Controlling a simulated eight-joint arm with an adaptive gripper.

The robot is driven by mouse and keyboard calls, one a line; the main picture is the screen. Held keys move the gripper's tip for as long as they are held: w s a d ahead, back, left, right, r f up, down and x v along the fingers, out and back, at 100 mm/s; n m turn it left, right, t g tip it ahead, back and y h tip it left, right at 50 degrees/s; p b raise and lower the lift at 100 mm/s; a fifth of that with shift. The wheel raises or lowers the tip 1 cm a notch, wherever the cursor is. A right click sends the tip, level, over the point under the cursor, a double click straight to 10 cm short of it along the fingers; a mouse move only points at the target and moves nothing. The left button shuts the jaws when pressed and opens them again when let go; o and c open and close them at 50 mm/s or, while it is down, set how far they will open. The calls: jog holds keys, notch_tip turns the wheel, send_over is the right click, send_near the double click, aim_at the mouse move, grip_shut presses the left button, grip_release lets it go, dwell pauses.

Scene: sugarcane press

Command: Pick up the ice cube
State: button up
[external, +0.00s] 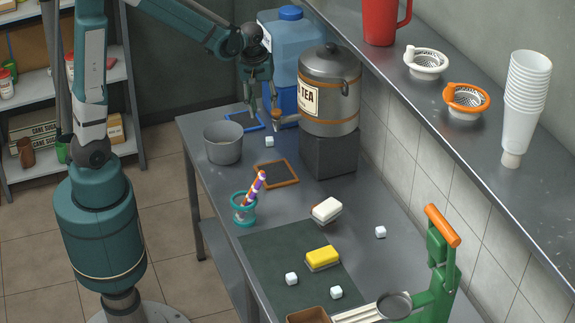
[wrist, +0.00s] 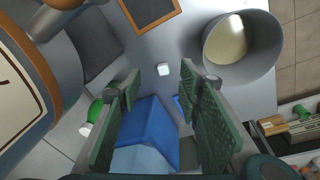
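A small white ice cube (external: 269,141) lies on the grey metal table, just right of the metal pot. It also shows in the wrist view (wrist: 163,69), ahead of and between my fingertips, touching neither. My gripper (external: 262,108) is above the far end of the table, open and empty, beside the tea urn. In the wrist view its two green finger pads (wrist: 160,82) are well apart. More ice cubes lie nearer the front: one on the right (external: 380,232) and two by the dark mat (external: 291,279) (external: 336,292).
The tea urn (external: 330,67) on its dark stand and the blue water container (external: 291,45) are close to my gripper. The metal pot (external: 223,146) is left of the cube. A wood-framed slate (external: 277,174) lies in front. A green press (external: 440,260) is at front right.

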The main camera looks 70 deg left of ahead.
aim_at(270, 138)
jog(key=w+a+f+n, duration=0.1)
jog(key=f, duration=0.2)
jog(key=w+a+f+n+g, duration=0.1)
jog(key=a+f, duration=0.1)
jog(key=f, duration=0.1)
jog(key=w+a+f+n, duration=0.1)
jog(key=w+a+f, duration=0.1)
jog(key=f, duration=0.2)
jog(key=shift+n+g, duration=0.3)
jog(key=shift+s, duration=0.1)
jog(key=shift+f+b, duration=0.3)
jog(key=shift+f, duration=0.95)
jog(key=shift+f, duration=0.1)
jog(key=shift+a+f+b, duration=0.1)
jog(key=shift+f+b, duration=0.4)
jog(key=shift+f, duration=2)
jog(key=shift+c, duration=0.6)
jog(key=c, duration=0.7)
